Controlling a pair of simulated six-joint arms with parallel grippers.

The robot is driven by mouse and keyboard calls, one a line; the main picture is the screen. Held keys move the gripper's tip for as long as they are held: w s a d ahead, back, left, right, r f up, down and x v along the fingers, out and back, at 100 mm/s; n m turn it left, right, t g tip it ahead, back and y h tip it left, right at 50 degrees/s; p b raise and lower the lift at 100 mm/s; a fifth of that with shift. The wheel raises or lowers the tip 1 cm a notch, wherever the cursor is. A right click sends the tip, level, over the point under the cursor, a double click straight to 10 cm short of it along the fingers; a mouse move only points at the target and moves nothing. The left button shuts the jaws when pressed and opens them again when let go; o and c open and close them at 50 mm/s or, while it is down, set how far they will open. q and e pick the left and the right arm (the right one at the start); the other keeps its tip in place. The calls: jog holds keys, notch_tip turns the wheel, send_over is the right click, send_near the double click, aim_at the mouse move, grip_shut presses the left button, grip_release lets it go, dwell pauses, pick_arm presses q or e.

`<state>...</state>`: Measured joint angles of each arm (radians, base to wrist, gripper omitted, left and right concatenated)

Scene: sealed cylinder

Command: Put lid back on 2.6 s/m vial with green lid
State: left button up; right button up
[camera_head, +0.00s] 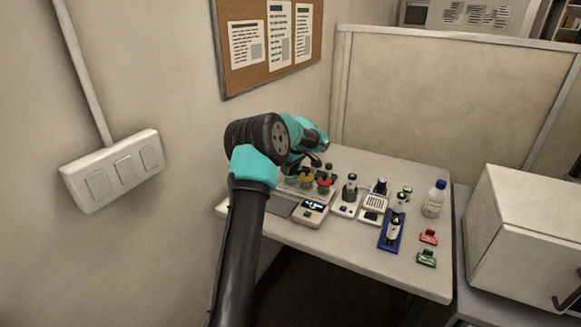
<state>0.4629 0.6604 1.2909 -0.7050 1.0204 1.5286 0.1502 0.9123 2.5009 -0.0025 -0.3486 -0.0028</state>
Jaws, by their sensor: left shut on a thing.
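My left gripper (313,161) is over the back left of the white table, just above the vial rack. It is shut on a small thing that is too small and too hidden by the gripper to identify. A small green lid (328,166) shows just right of the fingertips; I cannot tell whether it touches them. The rack (320,193) holds an orange-topped vial (306,180) and a red-topped vial (324,180). Part of the rack is hidden behind my wrist. Labels such as 2.6 s/m cannot be read. My right gripper is not in view.
A device with a lit display (311,208) stands in front of the rack. Small instruments (348,194) stand to its right, with a blue tray (391,232), a bottle (434,199), a red clip (429,237) and a green clip (427,258). The table's front (350,256) is clear.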

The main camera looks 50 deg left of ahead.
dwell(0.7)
pick_arm(q)
jog(key=o, duration=1.2)
jog(key=shift+r, duration=0.1)
jog(key=shift+r, duration=3.4)
jog(key=shift+c, duration=0.2)
grip_shut()
jog(key=shift+f, duration=2.15)
